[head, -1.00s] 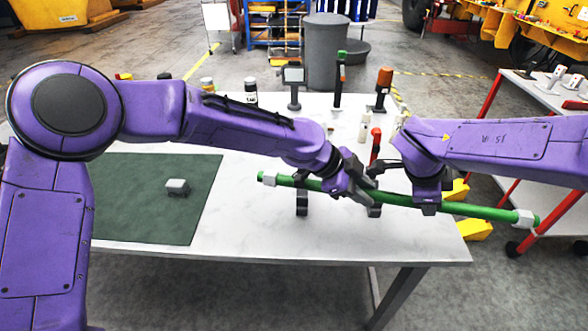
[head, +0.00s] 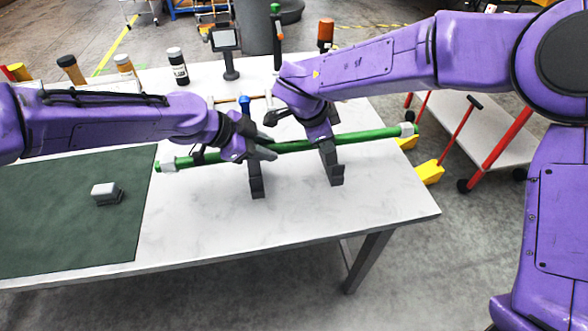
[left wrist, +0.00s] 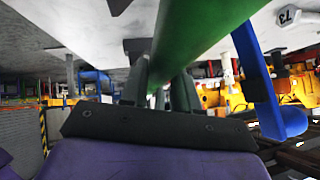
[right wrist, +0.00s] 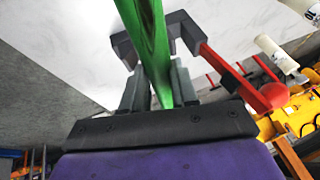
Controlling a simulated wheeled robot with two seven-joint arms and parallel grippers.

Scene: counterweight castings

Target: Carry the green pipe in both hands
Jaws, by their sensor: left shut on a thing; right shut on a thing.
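The green pipe (head: 364,135) has pale collars near its ends and slants slightly up to the right above the white table in the head view. My left gripper (head: 258,151) is shut on it left of the middle. My right gripper (head: 318,136) is shut on it farther right. The pipe also runs away from the jaws in the left wrist view (left wrist: 200,30) and the right wrist view (right wrist: 146,35). Two dark supports, left (head: 256,183) and right (head: 333,170), stand beneath it. I cannot tell whether the pipe touches them.
A green mat (head: 60,235) with a small grey block (head: 106,193) covers the table's left. Bottles, such as a black one (head: 178,68), and a small screen (head: 225,40) stand behind. A red-handled tool (right wrist: 265,95) is near the right support. The front right tabletop (head: 385,200) is clear.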

